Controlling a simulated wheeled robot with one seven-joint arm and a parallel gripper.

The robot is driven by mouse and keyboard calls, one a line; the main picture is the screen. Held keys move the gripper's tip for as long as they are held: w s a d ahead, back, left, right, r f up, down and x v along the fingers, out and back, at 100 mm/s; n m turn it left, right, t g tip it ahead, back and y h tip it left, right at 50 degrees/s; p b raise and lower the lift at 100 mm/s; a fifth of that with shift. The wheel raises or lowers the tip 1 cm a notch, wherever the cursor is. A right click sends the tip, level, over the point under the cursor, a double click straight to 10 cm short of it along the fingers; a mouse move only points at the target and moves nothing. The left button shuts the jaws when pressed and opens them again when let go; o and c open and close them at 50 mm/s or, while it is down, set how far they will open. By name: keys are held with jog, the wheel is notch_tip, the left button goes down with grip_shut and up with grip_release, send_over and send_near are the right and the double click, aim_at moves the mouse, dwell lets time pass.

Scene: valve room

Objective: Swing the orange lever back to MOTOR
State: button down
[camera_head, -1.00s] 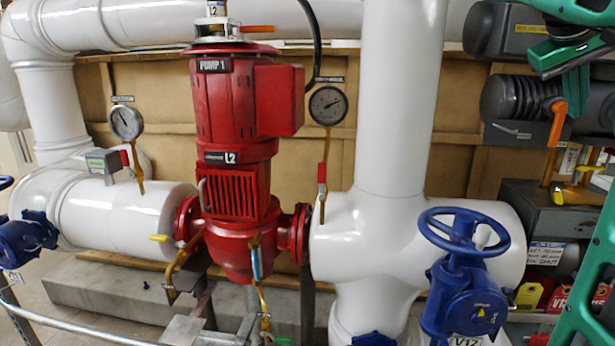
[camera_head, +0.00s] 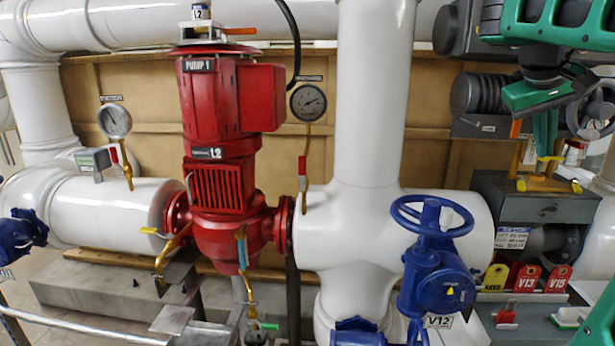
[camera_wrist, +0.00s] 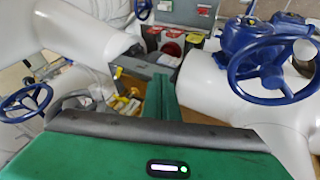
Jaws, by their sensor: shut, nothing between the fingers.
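An orange lever (camera_head: 516,129) shows as a short upright piece at the front of a dark ribbed actuator (camera_head: 478,95) in the head view, at the right. My green gripper (camera_head: 545,150) points down just right of the lever, its fingers together and empty. I cannot tell whether it touches the lever. My forearm and hand hide part of the actuator. In the wrist view my shut fingers (camera_wrist: 160,88) reach over a grey box, and I cannot make out the lever. No MOTOR marking is readable.
A grey box (camera_head: 535,207) with yellow-handled brass fittings (camera_head: 545,180) sits below my gripper. Red and yellow tags (camera_head: 527,278) stand lower. A blue handwheel valve (camera_head: 435,260) and white pipe (camera_head: 370,100) are left; the red pump (camera_head: 225,120) is farther left.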

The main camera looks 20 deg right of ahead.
jog(key=s+a+f+y, duration=0.2)
jog(key=s+a+f, duration=0.3)
jog(key=f, duration=0.4)
jog(key=s+a+f+m+g+y, duration=0.1)
jog(key=s+a+f+y, duration=0.1)
jog(key=s+a+f, duration=0.3)
jog(key=s+a+f+y, duration=0.2)
jog(key=s+a+f, duration=0.3)
jog(key=a+f, duration=0.5)
notch_tip(320, 180, down, 5)
jog(key=shift+a+f+m+g+y, duration=0.1)
jog(key=shift+a+m+g+y, duration=0.2)
jog(key=shift+g, duration=0.1)
jog(key=shift+d, duration=0.1)
jog(key=shift+w+f, duration=0.15)
jog(key=shift+w, duration=0.55)
jog(key=shift+s+d, duration=0.1)
